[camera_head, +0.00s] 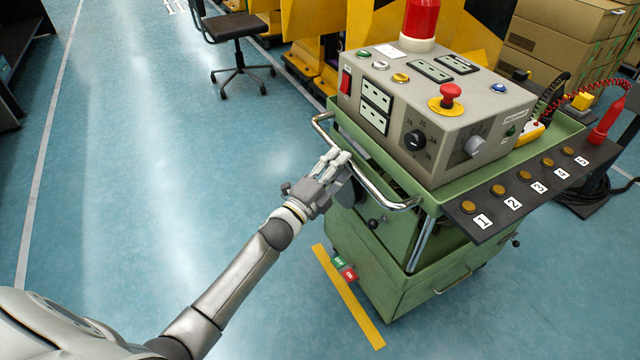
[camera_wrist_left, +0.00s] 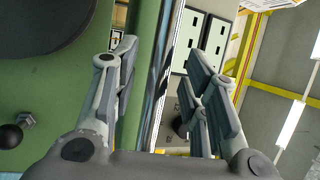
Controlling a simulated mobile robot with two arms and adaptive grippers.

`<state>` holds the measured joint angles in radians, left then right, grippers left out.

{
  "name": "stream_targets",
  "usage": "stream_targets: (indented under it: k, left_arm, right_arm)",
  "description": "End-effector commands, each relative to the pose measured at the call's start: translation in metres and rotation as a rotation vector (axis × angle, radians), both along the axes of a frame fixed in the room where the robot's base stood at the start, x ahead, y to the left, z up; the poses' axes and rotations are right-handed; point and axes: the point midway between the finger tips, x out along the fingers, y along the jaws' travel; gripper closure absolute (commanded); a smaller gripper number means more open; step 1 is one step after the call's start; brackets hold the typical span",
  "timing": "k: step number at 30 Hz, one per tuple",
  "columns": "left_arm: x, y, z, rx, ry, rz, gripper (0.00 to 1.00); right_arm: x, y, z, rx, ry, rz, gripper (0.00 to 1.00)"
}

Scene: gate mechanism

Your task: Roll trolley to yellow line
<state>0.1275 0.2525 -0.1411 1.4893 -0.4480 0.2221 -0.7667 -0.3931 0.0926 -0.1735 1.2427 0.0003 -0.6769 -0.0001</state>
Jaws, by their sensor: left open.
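The green trolley (camera_head: 440,285) stands on the blue floor with a grey control box (camera_head: 430,115) on top. A chrome handle bar (camera_head: 375,188) runs along its near left side. My left gripper (camera_head: 338,160) is open at the middle of this handle. In the left wrist view the open fingers (camera_wrist_left: 160,90) stand on either side of the shiny bar (camera_wrist_left: 166,70); contact cannot be told. The yellow line (camera_head: 348,298) lies on the floor along the trolley's lower left side. My right gripper is not in view.
Green and red pedals (camera_head: 344,268) sit low on the trolley beside the yellow line. A dark shelf (camera_head: 515,192) with numbered buttons sticks out on the right. An office chair (camera_head: 240,40) and yellow machinery (camera_head: 310,50) stand behind. The floor to the left is clear.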

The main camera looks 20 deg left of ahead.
Motion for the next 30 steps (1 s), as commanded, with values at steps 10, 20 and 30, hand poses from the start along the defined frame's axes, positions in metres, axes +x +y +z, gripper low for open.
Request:
stream_targets:
  k: [10, 20, 30]
  left_arm:
    - [-0.064, 0.018, -0.014, 0.000, 0.004, 0.001, 0.59]
    - [-0.089, 0.025, -0.018, 0.000, 0.002, 0.002, 0.59]
    - [-0.089, 0.025, -0.018, 0.000, 0.002, 0.002, 0.59]
  right_arm:
    - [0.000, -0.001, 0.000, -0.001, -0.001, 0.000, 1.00]
    - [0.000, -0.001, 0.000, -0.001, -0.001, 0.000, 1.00]
    - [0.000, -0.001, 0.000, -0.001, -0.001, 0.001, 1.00]
